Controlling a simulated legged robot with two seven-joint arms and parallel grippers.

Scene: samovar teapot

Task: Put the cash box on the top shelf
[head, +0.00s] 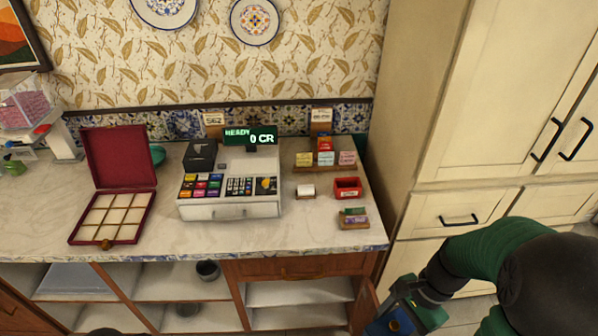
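My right arm comes in at the lower right, and its gripper (412,300) is low in front of the counter's right end. A dark blue thing with a yellow round spot (393,322) shows at this gripper, cut off by the bottom edge. It may be the cash box, but I cannot tell for sure, nor whether the fingers are closed on it. Under the counter is an open compartment with a pale upper shelf (300,292), which looks empty. A wooden door (365,308) stands open at its right side. My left gripper is not in view.
The counter (330,238) bears a cash register (230,208), an open maroon compartment box (112,215), a small red box (347,188) and card holders (325,155). A bowl (207,270) sits in the middle compartment. A tall cream cupboard (440,110) stands at right.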

